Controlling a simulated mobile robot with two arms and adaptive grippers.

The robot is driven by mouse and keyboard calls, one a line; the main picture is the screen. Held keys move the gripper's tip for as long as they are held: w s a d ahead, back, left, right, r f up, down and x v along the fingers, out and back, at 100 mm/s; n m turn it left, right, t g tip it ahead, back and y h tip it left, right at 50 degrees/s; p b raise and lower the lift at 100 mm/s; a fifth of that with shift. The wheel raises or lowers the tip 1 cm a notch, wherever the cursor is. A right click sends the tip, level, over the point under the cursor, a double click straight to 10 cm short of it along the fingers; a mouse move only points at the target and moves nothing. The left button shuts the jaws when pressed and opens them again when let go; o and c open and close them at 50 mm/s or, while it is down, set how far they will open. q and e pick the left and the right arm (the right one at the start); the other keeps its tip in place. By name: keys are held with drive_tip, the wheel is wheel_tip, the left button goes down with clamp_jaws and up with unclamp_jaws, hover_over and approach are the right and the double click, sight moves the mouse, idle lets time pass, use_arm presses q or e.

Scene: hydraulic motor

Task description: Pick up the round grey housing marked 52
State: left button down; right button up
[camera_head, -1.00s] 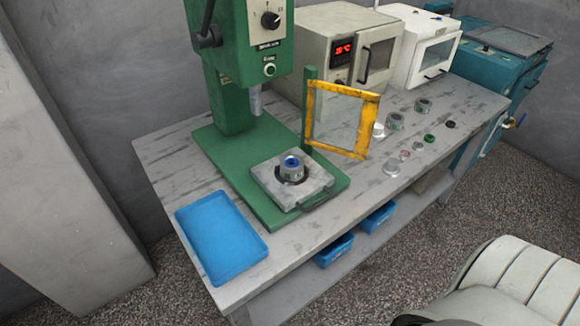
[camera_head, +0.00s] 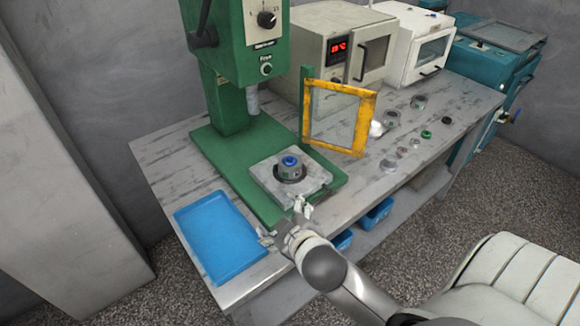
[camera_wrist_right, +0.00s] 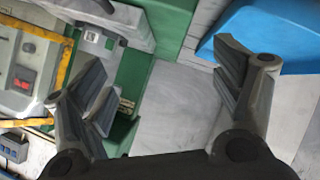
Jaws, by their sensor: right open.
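A round grey housing with a blue ring on top (camera_head: 291,173) stands upright on the grey plate (camera_head: 262,177) of the green press. Several round parts lie on the right of the bench, among them two grey ones (camera_head: 418,102) (camera_head: 391,118). I cannot read the number 52 on any of them. My right gripper (camera_head: 283,222) is open and empty at the bench's front edge, in front of the plate and right of the blue tray. Its spread fingers show in the right wrist view (camera_wrist_right: 168,88) with nothing between them. My left gripper is not in view.
The green press (camera_head: 232,100) rises behind the plate, and its yellow-framed guard (camera_head: 341,152) stands to the right. A blue tray (camera_head: 220,240) lies empty at the front left. Two ovens stand at the back. A pale chair (camera_head: 510,280) is at the front right.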

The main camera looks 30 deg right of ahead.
drive_tip(key=w+a+r+n+t+y, duration=0.3)
drive_tip(key=w+r+n+t, duration=0.15)
drive_tip(key=r, duration=0.45)
drive_tip(key=w+a+r+n+t+y, duration=0.35)
drive_tip(key=w+r+n, duration=0.2)
drive_tip(key=r, duration=0.35)
drive_tip(key=a+r+n+g+y, duration=0.1)
drive_tip(key=a+r+n+y, duration=0.35)
drive_tip(key=n+y, duration=0.4)
drive_tip(key=n+g+h+p, duration=0.1)
drive_tip(key=n+g+h, duration=1.1)
drive_tip(key=n+g, duration=0.35)
hover_over(290, 161)
drive_tip(key=s, duration=0.2)
drive_tip(key=shift+n+t, duration=0.3)
drive_tip(key=shift+t, duration=0.15)
drive_tip(key=f, duration=1.7)
drive_tip(key=shift+w, duration=0.25)
drive_tip(key=shift+w+f, duration=0.15)
drive_tip(key=shift+f, duration=0.2)
drive_tip(key=x, duration=0.1)
drive_tip(key=p+x, duration=0.1)
drive_tip(key=x, duration=0.1)
drive_tip(key=p+x, duration=0.1)
drive_tip(key=shift+d+f, duration=0.3)
drive_tip(key=shift+f, duration=0.55)
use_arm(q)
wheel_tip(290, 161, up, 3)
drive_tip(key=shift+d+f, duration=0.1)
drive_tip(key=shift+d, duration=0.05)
